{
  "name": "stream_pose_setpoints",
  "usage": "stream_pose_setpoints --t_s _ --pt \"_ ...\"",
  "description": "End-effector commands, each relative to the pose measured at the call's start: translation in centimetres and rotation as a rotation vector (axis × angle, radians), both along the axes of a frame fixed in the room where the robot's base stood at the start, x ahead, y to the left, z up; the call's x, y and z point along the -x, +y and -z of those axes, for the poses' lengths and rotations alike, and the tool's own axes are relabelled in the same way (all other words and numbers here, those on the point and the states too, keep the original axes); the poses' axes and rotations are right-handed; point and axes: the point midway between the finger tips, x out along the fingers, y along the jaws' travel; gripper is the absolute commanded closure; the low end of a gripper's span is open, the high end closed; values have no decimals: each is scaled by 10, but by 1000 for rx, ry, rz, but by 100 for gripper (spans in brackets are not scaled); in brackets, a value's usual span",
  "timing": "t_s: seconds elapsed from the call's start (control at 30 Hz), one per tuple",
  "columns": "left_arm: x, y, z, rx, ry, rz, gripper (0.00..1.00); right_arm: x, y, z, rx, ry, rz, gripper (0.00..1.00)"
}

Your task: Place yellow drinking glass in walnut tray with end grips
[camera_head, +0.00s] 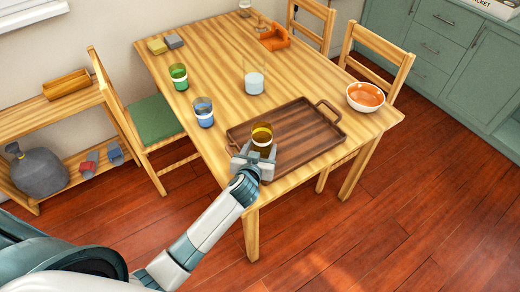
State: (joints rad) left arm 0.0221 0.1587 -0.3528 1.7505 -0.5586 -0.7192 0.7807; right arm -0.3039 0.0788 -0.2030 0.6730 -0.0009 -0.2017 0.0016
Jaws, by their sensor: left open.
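The yellow drinking glass (262,133) stands upright at the left part of the walnut tray with end grips (312,132), and looks to be inside its rim. The tray lies on the near part of the wooden table, one grip toward the right. My left gripper (257,156) is open at the near side of the glass, low over the tray's near left edge. Its fingers hide the lower part of the glass, so I cannot tell whether they touch it. My right gripper is not in view.
A blue glass (203,113), a green glass (178,78) and a clear glass with pale contents (254,82) stand behind and left of the tray. An orange holder (274,38) stands far back. The table's middle is mostly free.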

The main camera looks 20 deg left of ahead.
Motion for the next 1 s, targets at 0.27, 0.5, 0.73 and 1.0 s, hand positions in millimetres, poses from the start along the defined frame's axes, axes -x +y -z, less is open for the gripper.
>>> stream_pose_setpoints --t_s 0.27,0.5,0.73,1.0 --pt "7 -1 -4 1 0 1 42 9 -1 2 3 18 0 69" --pt "36 -5 -16 4 0 0 42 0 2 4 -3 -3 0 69" --pt "74 -9 -31 4 0 1 42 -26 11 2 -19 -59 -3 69" --pt "104 -12 -45 1 0 0 42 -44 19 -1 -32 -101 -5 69"
